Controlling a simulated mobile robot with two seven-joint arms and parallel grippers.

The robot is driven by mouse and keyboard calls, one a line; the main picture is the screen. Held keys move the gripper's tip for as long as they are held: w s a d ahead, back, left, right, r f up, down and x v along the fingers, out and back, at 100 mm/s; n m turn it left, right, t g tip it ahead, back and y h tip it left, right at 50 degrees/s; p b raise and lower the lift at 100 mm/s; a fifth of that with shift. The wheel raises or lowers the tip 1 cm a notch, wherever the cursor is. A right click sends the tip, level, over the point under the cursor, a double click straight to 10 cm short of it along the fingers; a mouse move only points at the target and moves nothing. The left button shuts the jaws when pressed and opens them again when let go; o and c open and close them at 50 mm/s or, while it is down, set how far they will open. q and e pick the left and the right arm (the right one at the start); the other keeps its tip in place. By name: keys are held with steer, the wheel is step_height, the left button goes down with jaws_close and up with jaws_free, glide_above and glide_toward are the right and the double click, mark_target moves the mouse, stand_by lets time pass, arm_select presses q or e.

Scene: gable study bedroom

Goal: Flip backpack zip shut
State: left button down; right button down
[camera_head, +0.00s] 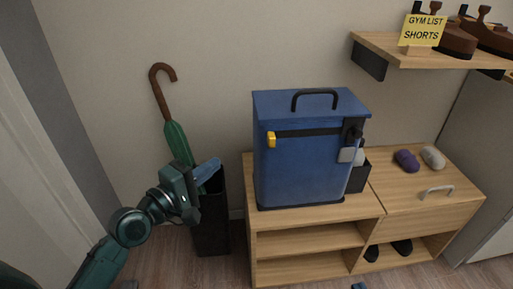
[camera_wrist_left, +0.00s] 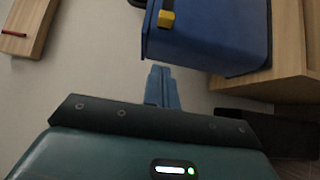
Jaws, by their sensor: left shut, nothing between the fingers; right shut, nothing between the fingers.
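The blue, boxy backpack (camera_head: 300,172) stands upright on the wooden bench, with a black handle (camera_head: 314,92) on top. A dark zip band (camera_head: 308,133) crosses its upper front. A yellow tab (camera_head: 271,140) sits at the band's left end; it also shows in the left wrist view (camera_wrist_left: 166,19). My left gripper (camera_head: 212,165) is shut and empty, left of the backpack and apart from it. Its blue fingers also show in the left wrist view (camera_wrist_left: 161,85). Only a small blue tip of my right gripper (camera_head: 358,286) shows at the bottom edge; it is shut and empty.
An umbrella (camera_head: 176,140) stands in a dark bin (camera_head: 212,235) behind my left gripper. The bench (camera_head: 320,220) has open shelves and, at right, a handled lid with purple and grey bundles on it. A grey tag (camera_head: 347,155) hangs at the backpack's right. A wall shelf (camera_head: 395,52) is above right.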

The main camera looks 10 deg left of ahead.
arm_select(q)
steer(key=b, duration=0.1)
glide_toward(267, 138)
steer(key=w+a, duration=0.1)
steer(key=w, duration=0.3)
steer(key=shift+w+d+r+b, duration=0.1)
steer(key=shift+w+d+b, duration=0.05)
steer(key=shift+d, duration=0.4)
steer(key=shift+w+d+r+b, duration=0.1)
steer(key=shift+d+b, duration=0.05)
steer(key=shift+d, duration=0.35)
steer(key=shift+w+d, duration=0.25)
steer(key=shift+d, duration=0.4)
arm_select(e)
steer(key=shift+w+a+n+t, duration=0.2)
steer(key=shift+n+t, duration=0.1)
steer(key=shift+t, duration=0.3)
